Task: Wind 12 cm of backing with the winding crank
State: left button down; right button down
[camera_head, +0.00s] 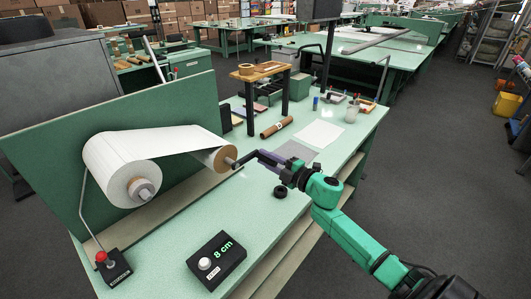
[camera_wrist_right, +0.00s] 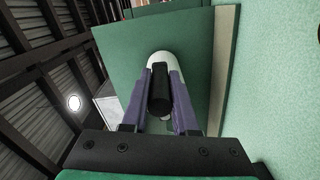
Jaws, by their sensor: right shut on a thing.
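A large white roll of backing (camera_head: 115,165) sits on the green bench, and its sheet (camera_head: 180,142) runs to a smaller brown take-up roll (camera_head: 217,158). The winding crank (camera_head: 238,162) sticks out from the right end of the take-up roll. My right gripper (camera_head: 268,160) is shut on the crank's handle; the right wrist view shows the dark handle (camera_wrist_right: 160,92) between its purple fingers (camera_wrist_right: 158,100). A black counter box (camera_head: 217,262) at the bench front reads "8 cm". My left gripper is not in view.
A lever with a red knob (camera_head: 101,257) stands at the bench's front left. A green panel (camera_head: 60,150) rises behind the rolls. A cardboard tube (camera_head: 276,127), a white sheet (camera_head: 321,133) and a small black ring (camera_head: 280,191) lie on the bench.

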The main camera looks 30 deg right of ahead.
notch_tip(320, 180, down, 6)
jog(key=s+a+m+p, duration=0.1)
jog(key=a+m+p, duration=0.1)
jog(key=m, duration=0.6)
jog(key=shift+a+m, duration=0.3)
jog(key=shift+m, duration=0.1)
jog(key=shift+f, duration=0.1)
jog(key=c, duration=0.7)
grip_release()
